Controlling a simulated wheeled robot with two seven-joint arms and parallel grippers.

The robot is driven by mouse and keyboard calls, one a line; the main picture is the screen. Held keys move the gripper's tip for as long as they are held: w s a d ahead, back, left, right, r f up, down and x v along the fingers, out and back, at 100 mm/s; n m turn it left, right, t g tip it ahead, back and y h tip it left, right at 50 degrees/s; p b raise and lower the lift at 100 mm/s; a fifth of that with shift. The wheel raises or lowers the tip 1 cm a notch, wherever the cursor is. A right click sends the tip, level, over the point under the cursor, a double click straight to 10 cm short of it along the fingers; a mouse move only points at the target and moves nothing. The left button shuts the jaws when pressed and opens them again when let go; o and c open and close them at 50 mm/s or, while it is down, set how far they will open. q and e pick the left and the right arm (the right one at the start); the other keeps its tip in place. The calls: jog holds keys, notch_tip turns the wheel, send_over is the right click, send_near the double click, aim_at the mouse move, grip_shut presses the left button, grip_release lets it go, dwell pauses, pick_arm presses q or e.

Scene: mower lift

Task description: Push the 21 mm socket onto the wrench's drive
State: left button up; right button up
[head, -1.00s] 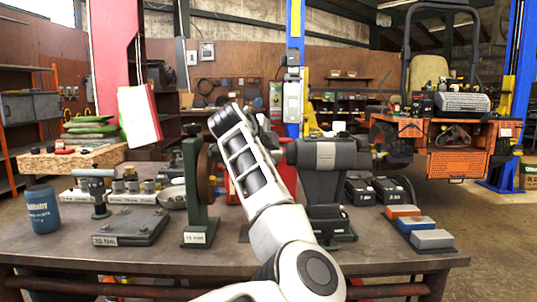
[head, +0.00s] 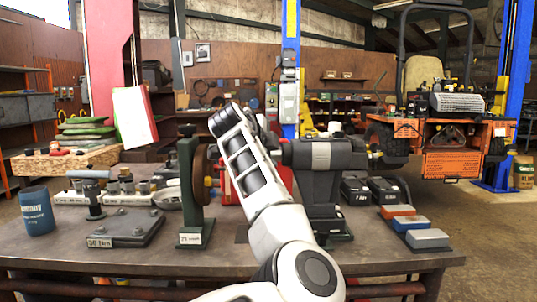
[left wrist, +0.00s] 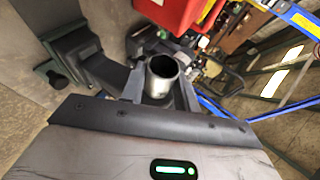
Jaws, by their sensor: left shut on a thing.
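In the left wrist view, my left gripper (left wrist: 160,92) is shut on a metal socket (left wrist: 162,76); its round open end faces the camera. In the head view my white left arm (head: 250,175) rises over the bench, and it hides its fingers and the socket. A T-shaped tool with a grey-blue handle (head: 88,174) stands upright beside a dark plate (head: 123,228) at the left of the bench; I cannot tell whether it is the wrench. The socket is apart from that tool. My right gripper is not in view.
A green stand (head: 187,190) with a brown disc is close left of my arm. A grey vise-like machine (head: 322,155) is right of it. A blue can (head: 37,211) stands at the bench's left; coloured blocks (head: 410,224) lie at the right. The front bench strip (head: 130,260) is clear.

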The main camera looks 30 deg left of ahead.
pick_arm(q)
jog(key=shift+a, duration=0.1)
jog(key=o, duration=1.1)
jog(key=shift+c, duration=0.2)
jog(key=b+v, duration=0.3)
jog(key=v, duration=1.3)
